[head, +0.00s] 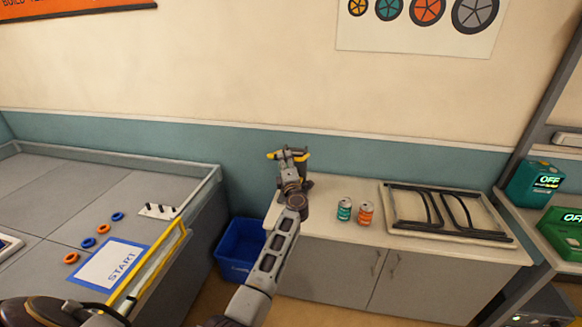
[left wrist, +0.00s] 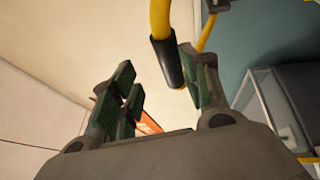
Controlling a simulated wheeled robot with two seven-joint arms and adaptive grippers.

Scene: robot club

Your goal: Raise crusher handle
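The crusher (head: 302,158), with yellow parts, stands at the left end of the counter against the wall, partly hidden by my left arm. My left gripper (head: 288,158) is up at the crusher, small in the head view. In the left wrist view, the yellow crusher handle (left wrist: 158,18) has a black grip (left wrist: 167,62) that reaches down between the fingers of the left gripper (left wrist: 165,88). The fingers are apart. The grip is close to the right-hand finger and clear of the left-hand one; I cannot tell whether it touches. My right gripper is not in view.
A teal can (head: 344,210) and an orange can (head: 365,213) stand on the counter (head: 320,224). A black rack (head: 440,210) lies to their right. A blue bin (head: 240,248) is on the floor left of the cabinet. A grey game table (head: 60,200) fills the left.

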